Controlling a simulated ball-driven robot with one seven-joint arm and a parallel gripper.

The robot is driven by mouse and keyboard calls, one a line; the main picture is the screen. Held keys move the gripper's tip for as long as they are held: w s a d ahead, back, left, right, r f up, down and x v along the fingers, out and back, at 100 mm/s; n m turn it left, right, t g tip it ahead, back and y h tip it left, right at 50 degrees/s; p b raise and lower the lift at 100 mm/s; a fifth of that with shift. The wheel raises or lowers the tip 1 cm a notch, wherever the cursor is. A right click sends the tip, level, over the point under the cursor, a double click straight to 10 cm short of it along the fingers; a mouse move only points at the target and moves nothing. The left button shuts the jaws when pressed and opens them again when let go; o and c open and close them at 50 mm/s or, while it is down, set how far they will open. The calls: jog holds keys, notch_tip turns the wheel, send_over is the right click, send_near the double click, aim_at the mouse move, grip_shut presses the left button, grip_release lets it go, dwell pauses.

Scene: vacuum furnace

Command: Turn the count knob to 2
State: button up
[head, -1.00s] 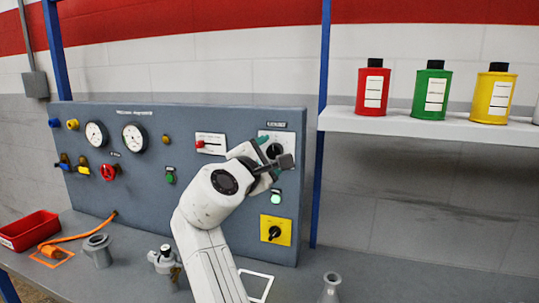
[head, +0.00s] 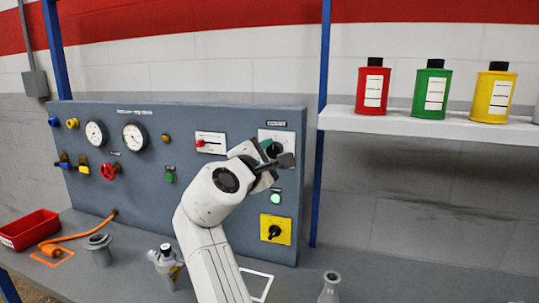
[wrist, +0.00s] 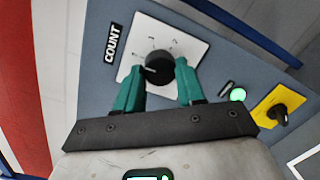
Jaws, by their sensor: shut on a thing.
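The count knob (wrist: 158,66) is a round black knob on a white plate (wrist: 183,36) with small marks around it. A black COUNT label (wrist: 113,44) is beside the plate in the wrist view. A pale line on the knob points left in that view, roughly toward the label's side; the numbers are too small to read. My gripper (wrist: 160,74) has its two teal fingers on either side of the knob, shut on it. In the head view, the knob (head: 274,149) is partly hidden by my gripper (head: 268,147).
A green lit button (head: 275,198) and a yellow plate with a black rotary switch (head: 275,229) are below the knob. A slider plate with a red handle (head: 211,142) is to its left. A blue post (head: 320,150) and a shelf with bottles (head: 430,123) are to the right.

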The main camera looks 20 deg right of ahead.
jog(key=shift+m, duration=0.3)
jog(key=m, duration=0.4)
jog(key=shift+y, duration=0.3)
jog(key=m+b, duration=0.1)
jog(key=m, duration=0.3)
jog(key=shift+m, duration=0.3)
jog(key=m+y+b, duration=0.1)
jog(key=m, duration=0.3)
jog(key=shift+s+d+f+m+b, duration=0.1)
jog(key=shift+m+b, duration=0.25)
jog(key=shift+m, duration=0.05)
jog(key=m+b, duration=0.2)
jog(key=m, duration=0.2)
jog(key=shift+y, duration=0.4)
jog(key=shift+m, duration=0.3)
jog(key=o, duration=1)
jog(key=shift+r, duration=0.2)
jog(key=shift+o, duration=0.2)
